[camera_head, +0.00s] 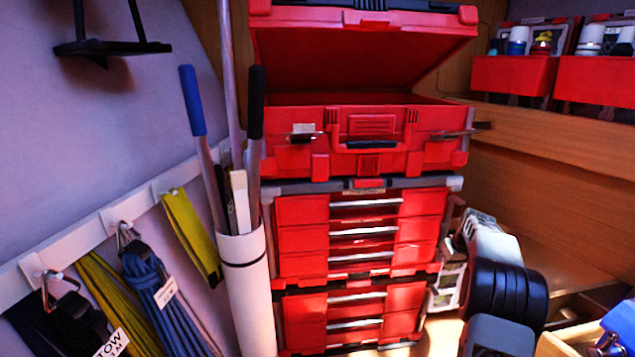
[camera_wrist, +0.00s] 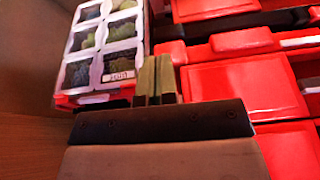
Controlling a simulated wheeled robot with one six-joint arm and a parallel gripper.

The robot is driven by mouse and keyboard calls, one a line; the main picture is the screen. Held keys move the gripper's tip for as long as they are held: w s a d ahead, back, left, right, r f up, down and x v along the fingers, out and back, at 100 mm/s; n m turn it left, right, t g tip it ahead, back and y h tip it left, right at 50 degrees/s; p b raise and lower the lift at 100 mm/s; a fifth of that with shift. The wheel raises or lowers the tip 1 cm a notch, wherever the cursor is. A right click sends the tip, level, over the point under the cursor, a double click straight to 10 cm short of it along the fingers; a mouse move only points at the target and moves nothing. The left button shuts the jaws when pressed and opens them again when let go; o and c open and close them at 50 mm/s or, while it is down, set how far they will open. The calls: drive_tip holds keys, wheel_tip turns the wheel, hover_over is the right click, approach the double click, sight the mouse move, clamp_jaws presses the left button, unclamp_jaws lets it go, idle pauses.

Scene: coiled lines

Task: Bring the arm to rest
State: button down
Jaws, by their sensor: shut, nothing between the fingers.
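My arm (camera_head: 505,290), grey with black ribbed rings, stands at the lower right of the head view, in front of the red tool chest. In the wrist view my gripper (camera_wrist: 155,75) has its two tan fingers together with nothing between them. The fingertips point toward the gap between a white-framed organizer box (camera_wrist: 105,42) and the red drawers (camera_wrist: 245,90). I cannot tell whether they touch anything. My gripper cannot be made out in the head view.
A red tool chest (camera_head: 365,235) with an open-lidded case (camera_head: 370,140) stands in the middle. Coiled blue line (camera_head: 158,295) and yellow straps (camera_head: 190,235) hang from a wall rail (camera_head: 85,240). A white tube (camera_head: 248,290) holds long handles. Red bins (camera_head: 515,75) sit on a wooden shelf.

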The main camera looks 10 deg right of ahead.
drive_tip(key=s+a+f+m+g, duration=0.1)
drive_tip(key=s+a+f+m, duration=0.1)
drive_tip(key=s+f, duration=0.15)
drive_tip(key=s+a+r+n, duration=0.1)
drive_tip(key=s+a+r, duration=0.2)
drive_tip(key=s+a, duration=0.5)
drive_tip(key=s+a+r, duration=0.4)
drive_tip(key=s+a, duration=0.4)
drive_tip(key=a, duration=0.4)
drive_tip(key=s+a+r+n+t, duration=0.1)
drive_tip(key=s+a+r, duration=0.2)
drive_tip(key=s+a, duration=0.5)
drive_tip(key=shift+s+a+r+n, duration=0.2)
drive_tip(key=shift+s+a+n, duration=0.15)
drive_tip(key=shift+a, duration=0.75)
drive_tip(key=shift+a, duration=0.4)
